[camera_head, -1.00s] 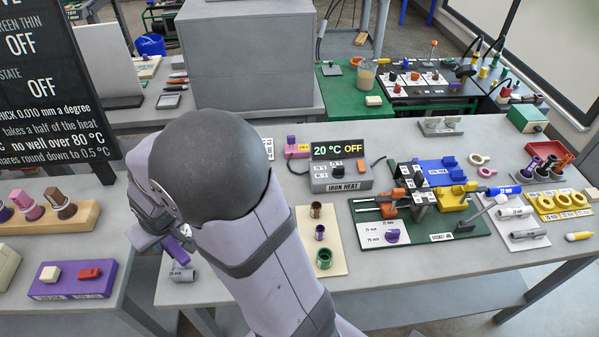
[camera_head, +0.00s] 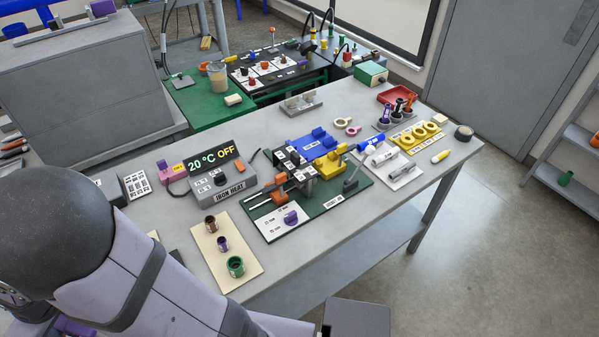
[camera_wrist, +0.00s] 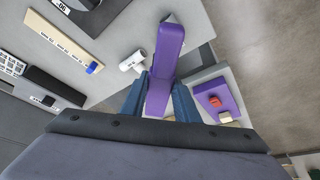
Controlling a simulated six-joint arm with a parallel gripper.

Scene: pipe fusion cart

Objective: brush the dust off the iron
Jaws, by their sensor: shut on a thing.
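My gripper (camera_wrist: 159,92) is shut on a purple, bar-shaped thing (camera_wrist: 166,45), which sticks out past the blue fingers in the wrist view. I cannot tell whether it has bristles. In the head view my arm covers the lower left, and only a little purple (camera_head: 72,326) shows at its end. The heat box (camera_head: 220,182), marked IRON HEAT, stands on the bench, and its display (camera_head: 214,161) reads 20 °C OFF. I cannot pick out the iron for certain, nor see dust. The green jig board (camera_head: 333,201) carries orange-handled and dark parts right of the box.
A cream board (camera_head: 217,275) with three small fittings lies before the heat box. Yellow rings (camera_head: 420,132) and pipe pieces lie at the bench's right. In the wrist view, a pale pipe piece (camera_wrist: 131,63) and a purple tray (camera_wrist: 231,91) flank the held thing.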

